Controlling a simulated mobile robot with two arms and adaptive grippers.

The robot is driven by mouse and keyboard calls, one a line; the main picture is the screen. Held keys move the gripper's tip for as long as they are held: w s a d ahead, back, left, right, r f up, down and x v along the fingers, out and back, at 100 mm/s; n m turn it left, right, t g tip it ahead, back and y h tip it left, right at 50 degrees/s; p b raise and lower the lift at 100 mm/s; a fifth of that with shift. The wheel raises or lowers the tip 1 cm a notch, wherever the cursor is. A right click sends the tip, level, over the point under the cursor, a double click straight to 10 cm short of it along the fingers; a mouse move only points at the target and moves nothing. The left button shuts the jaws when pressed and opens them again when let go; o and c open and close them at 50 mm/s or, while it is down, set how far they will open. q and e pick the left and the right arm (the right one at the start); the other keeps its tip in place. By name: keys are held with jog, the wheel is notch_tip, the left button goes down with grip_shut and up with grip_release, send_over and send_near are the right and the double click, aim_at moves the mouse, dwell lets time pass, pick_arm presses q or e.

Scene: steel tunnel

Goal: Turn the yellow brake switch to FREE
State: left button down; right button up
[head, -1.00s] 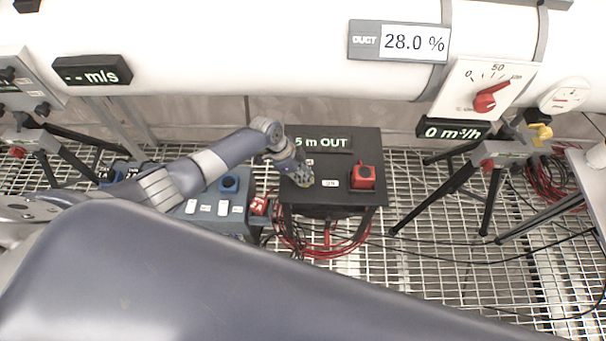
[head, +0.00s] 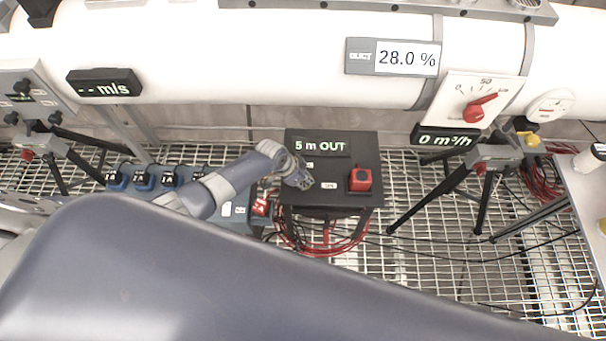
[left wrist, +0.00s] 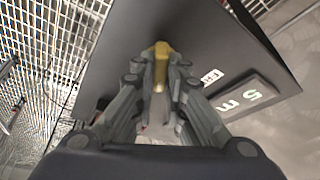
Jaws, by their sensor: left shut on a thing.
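The yellow brake switch (left wrist: 161,64) shows in the left wrist view between my left gripper's fingertips (left wrist: 158,80). The fingers are shut on it. It sits on the dark top of a box (left wrist: 125,50), beside a white label reading "FR", its rest hidden. In the head view the box (head: 345,150) stands mid-picture, and my left gripper (head: 304,183) is over its left part, hiding the switch. The right gripper is not in view.
A black tripod (head: 440,200) stands to the right. A white duct (head: 250,65) runs behind.

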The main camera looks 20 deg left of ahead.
pick_arm(q)
jog(key=n+p, duration=0.1)
jog(key=n, duration=0.1)
jog(key=n+t+y+p, duration=0.1)
jog(key=shift+s+d+r+n+p, duration=0.2)
jog(key=shift+n+p, duration=0.1)
jog(key=shift+n, duration=0.1)
jog(key=n+y+p, duration=0.1)
jog(key=n, duration=0.1)
jog(key=shift+d+f+n, duration=0.1)
jog(key=shift+f+n, duration=0.05)
jog(key=shift+n, duration=0.25)
jog(key=shift+w+f+n+y, duration=0.1)
jog(key=shift+n+y, duration=0.4)
jog(key=shift+n, duration=0.7)
jog(key=shift+n+y+b, duration=0.3)
jog(key=shift+n+y, duration=0.3)
jog(key=shift+n, duration=0.9)
jog(key=c, duration=1.6)
grip_release()
jog(key=shift+c, duration=0.2)
jog(key=v, duration=1.2)
